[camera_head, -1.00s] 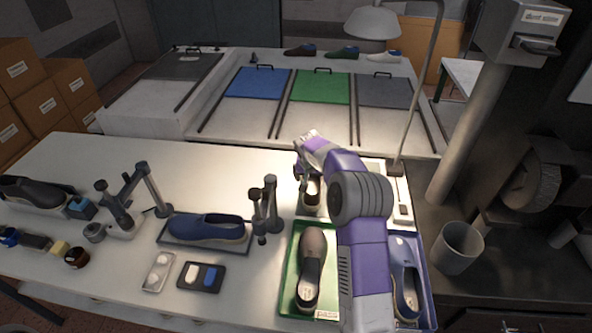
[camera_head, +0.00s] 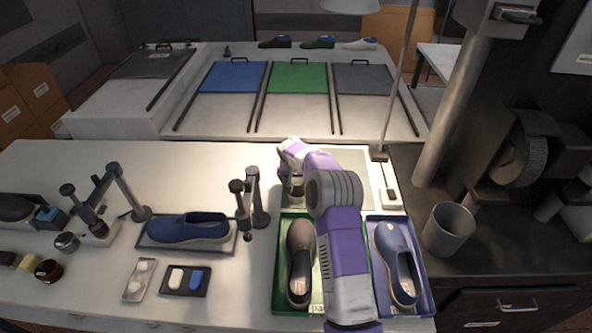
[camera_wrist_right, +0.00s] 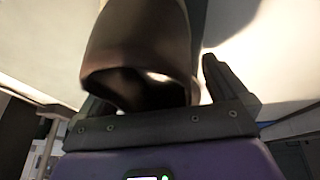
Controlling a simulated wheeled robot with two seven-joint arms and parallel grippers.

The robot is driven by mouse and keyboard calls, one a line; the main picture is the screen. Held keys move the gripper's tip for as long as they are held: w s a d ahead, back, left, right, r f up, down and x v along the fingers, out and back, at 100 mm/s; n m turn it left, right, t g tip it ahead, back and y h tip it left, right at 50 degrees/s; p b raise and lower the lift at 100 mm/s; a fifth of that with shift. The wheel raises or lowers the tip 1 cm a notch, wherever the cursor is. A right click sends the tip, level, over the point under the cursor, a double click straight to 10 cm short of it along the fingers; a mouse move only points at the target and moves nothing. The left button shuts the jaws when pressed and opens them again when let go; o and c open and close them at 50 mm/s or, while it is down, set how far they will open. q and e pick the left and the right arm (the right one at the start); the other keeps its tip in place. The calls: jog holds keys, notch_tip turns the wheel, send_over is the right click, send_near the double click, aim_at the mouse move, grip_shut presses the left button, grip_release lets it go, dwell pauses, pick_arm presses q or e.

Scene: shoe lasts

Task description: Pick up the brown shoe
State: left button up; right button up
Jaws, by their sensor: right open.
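A brown shoe (camera_wrist_right: 140,45) fills the upper middle of the right wrist view, its dark opening facing my gripper. In the head view a small dark part of a shoe (camera_head: 297,189) shows below my right gripper (camera_head: 288,178); the arm hides the rest. My right gripper is open, with one dark finger on each side of the brown shoe in the wrist view (camera_wrist_right: 160,100). I cannot tell whether the fingers touch it. Another brown shoe (camera_head: 300,262) lies in the green tray (camera_head: 283,301), left of my right forearm. My left gripper is not in view.
A blue shoe (camera_head: 396,262) lies in a blue tray (camera_head: 428,300) right of my forearm. A grey cup (camera_head: 447,230) stands at right. The table's back left is clear.

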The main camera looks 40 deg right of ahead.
jog(key=c, duration=1.3)
jog(key=shift+r, duration=0.1)
jog(key=shift+c, duration=0.4)
